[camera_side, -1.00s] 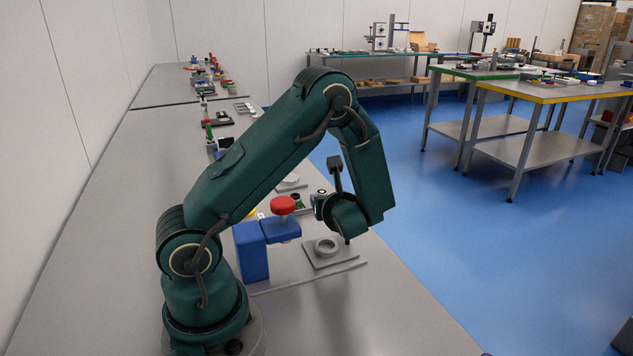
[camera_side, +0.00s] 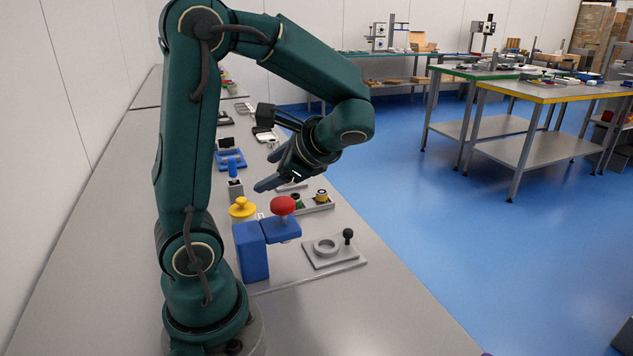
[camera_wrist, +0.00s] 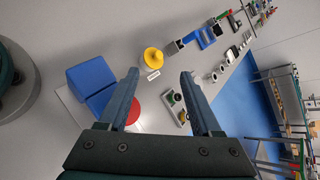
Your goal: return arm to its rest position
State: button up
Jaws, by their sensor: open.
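My gripper (camera_side: 268,182) hangs in the air above the bench in the side view, beyond and above the blue press-like block with the red knob. In the wrist view my gripper (camera_wrist: 160,78) shows two dark fingers spread apart with nothing between them. Its tips point out over the bench, and no object touches them. My arm stands raised, with the upper link nearly upright and the forearm sloping down to the right.
Below are a blue block (camera_side: 252,250), a red knob (camera_side: 283,205), a yellow knob (camera_side: 242,208) and a grey plate with a ring (camera_side: 326,247). The grey bench (camera_side: 390,310) is clear at front. Tables (camera_side: 540,93) stand on the blue floor at right.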

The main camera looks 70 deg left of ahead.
jog(key=w+d+f+n+t+h, duration=0.1)
jog(key=d+n+t+h, duration=0.4)
jog(key=d, duration=1.4)
jog(key=t+h, duration=0.4)
jog(key=shift+w+d+f+h, duration=0.2)
jog(key=shift+d+h, duration=0.05)
jog(key=shift+h, duration=0.05)
